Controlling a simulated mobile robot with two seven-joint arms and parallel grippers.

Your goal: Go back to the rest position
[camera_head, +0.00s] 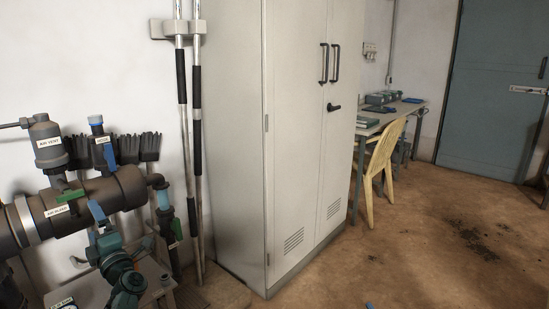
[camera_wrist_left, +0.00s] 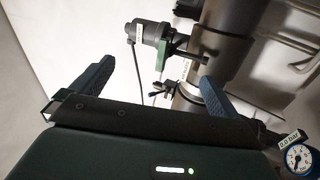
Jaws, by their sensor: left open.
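My left gripper (camera_wrist_left: 156,75) shows in the left wrist view. Its two blue fingers are wide apart with nothing between them. The irrigation manifold (camera_head: 90,205) is at the left of the head view, a dark pipe with green and blue valve handles. In the wrist view, the manifold pipe (camera_wrist_left: 222,45) is beyond the fingers. The grey air vent (camera_head: 46,142) stands on top of the pipe; it also shows in the wrist view (camera_wrist_left: 153,33) by a green handle (camera_wrist_left: 161,65). A small blue piece at the head view's bottom edge is too cut off to identify.
A tall pale cabinet (camera_head: 235,130) with shut doors stands right of the manifold. Two poles (camera_head: 196,130) hang beside it. A yellow chair (camera_head: 382,165) and a desk (camera_head: 378,118) are beyond. A pressure gauge (camera_wrist_left: 299,158) shows in the wrist view. The brown floor (camera_head: 440,240) at right is open.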

